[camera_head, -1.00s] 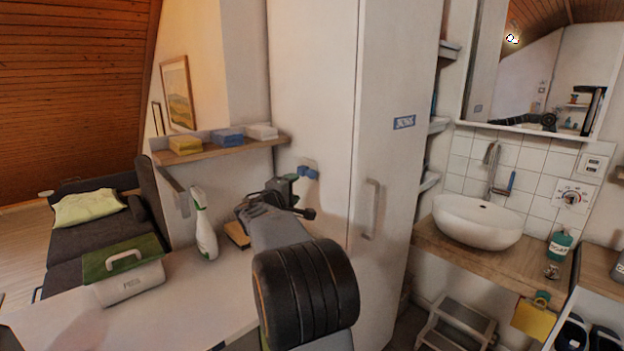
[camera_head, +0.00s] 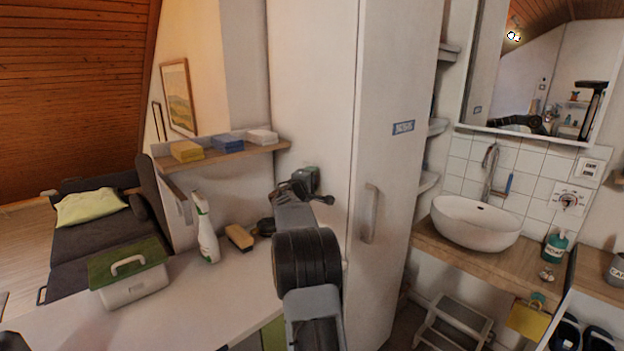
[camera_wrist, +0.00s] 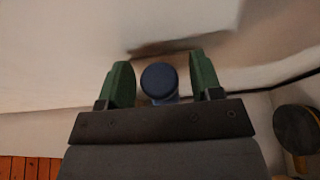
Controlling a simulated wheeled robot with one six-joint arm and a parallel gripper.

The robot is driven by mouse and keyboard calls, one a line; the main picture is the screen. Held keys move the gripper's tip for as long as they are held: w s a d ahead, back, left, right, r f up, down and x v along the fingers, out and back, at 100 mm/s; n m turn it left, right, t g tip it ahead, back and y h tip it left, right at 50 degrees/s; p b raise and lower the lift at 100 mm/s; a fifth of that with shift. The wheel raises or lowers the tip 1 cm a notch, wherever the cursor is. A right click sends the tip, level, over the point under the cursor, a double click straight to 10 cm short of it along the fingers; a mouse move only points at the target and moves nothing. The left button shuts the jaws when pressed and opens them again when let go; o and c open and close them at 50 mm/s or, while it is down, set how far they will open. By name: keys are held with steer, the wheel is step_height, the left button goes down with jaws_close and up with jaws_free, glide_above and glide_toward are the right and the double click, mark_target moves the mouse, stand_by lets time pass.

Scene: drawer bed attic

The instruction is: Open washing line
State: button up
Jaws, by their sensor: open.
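A round blue knob (camera_wrist: 160,80), likely the washing line's pull, shows in the wrist view between my gripper's green fingers, in front of a pale surface. My gripper (camera_wrist: 162,72) is open, with a finger on each side of the knob and visible gaps to both. In the head view, my gripper (camera_head: 312,178) is at the front of the tall white cabinet (camera_head: 312,90). It hides the knob there. No stretched line shows.
A white counter (camera_head: 190,315) holds a green-lidded box (camera_head: 130,275), a spray bottle (camera_head: 205,230) and a brush (camera_head: 239,237). A shelf (camera_head: 225,150) with folded cloths is left of the gripper. The cabinet handle (camera_head: 370,212) and sink (camera_head: 475,222) are right.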

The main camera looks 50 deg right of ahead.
jaws_close()
stand_by(0.6)
